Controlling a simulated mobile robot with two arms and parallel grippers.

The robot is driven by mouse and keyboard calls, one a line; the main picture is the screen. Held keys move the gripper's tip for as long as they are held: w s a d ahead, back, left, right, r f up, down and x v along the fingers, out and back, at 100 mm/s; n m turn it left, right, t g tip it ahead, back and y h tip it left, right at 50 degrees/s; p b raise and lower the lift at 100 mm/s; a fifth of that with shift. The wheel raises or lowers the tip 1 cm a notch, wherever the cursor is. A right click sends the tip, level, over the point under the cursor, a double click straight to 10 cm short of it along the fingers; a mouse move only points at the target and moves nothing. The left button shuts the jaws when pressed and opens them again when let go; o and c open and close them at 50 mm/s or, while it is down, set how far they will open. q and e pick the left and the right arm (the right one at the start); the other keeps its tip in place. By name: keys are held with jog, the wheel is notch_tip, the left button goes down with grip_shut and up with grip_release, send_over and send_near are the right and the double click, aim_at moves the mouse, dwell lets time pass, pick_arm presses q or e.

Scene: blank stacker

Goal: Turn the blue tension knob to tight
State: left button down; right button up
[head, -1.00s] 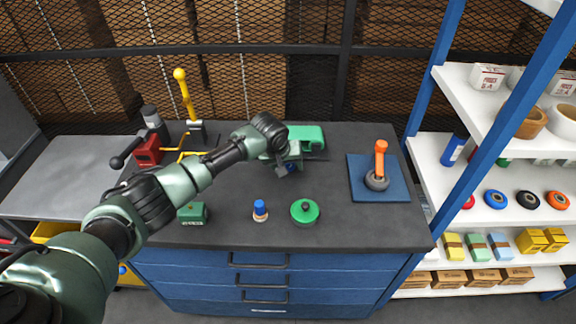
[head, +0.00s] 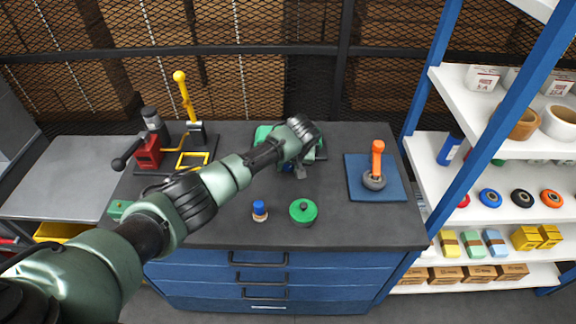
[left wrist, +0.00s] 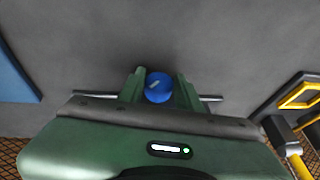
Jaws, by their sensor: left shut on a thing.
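The blue knob (left wrist: 157,88) shows in the left wrist view with a pale slanted mark on its face. It sits between the two fingers of my left gripper (left wrist: 158,90), which are shut on it. In the head view only a small blue part of the knob (head: 287,168) shows beside the gripper (head: 297,170). No tight marking can be read. My right gripper is not in view.
An orange-handled tool stands on a blue plate (head: 393,190) at the right. A green disc (head: 303,211) and a small blue-topped piece (head: 260,211) lie in front. A red device (head: 148,151) and a yellow lever (head: 184,95) stand at the left.

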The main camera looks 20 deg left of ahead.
pick_arm(q)
jog(key=c, duration=1)
grip_release()
jog(key=shift+o, duration=0.2)
jog(key=b+v, duration=0.1)
jog(key=v, duration=0.6)
jog(key=shift+s+r, duration=0.15)
jog(key=shift+r, duration=0.2)
jog(key=shift+d+f, duration=0.1)
jog(key=shift+d, duration=0.05)
